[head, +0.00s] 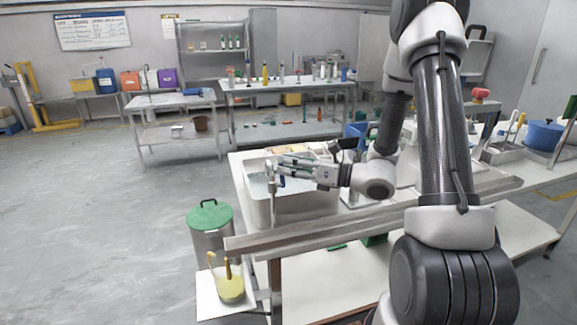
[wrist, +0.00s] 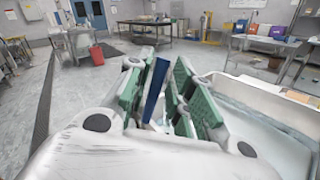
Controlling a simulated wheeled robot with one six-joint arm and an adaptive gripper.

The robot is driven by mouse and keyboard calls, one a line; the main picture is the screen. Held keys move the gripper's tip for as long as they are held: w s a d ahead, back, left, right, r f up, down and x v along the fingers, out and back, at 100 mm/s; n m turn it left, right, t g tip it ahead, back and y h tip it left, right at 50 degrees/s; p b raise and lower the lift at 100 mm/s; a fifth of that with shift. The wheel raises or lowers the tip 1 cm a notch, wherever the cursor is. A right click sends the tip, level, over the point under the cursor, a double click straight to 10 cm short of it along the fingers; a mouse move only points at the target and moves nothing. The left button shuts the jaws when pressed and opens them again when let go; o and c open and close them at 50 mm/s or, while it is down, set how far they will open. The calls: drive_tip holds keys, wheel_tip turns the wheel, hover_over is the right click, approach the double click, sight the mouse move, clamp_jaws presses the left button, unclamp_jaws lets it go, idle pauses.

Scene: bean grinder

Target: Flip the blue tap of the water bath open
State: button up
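The water bath (head: 262,212) is a pale open basin at the left end of the near bench, with water inside. My gripper (head: 281,169) reaches over it from the right, its fingers pointing left. The blue tap handle (head: 282,182) shows as a small blue piece just below the fingers. In the wrist view, the blue handle (wrist: 155,90) stands slightly tilted between the green finger pads of my gripper (wrist: 160,98). The fingers are apart, with the handle in the gap; whether a pad touches it is hard to tell. The tap's lower part is hidden in the wrist view.
A metal pot with a green lid (head: 209,218) stands on the floor left of the bench. A low white stand (head: 207,300) holds a yellow-filled jug (head: 231,288). A metal rail (head: 330,232) runs along the bench front. The floor to the left is clear.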

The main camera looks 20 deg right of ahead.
drive_tip(key=v, duration=1.2)
drive_tip(key=shift+a, duration=0.1)
drive_tip(key=shift+c, duration=0.5)
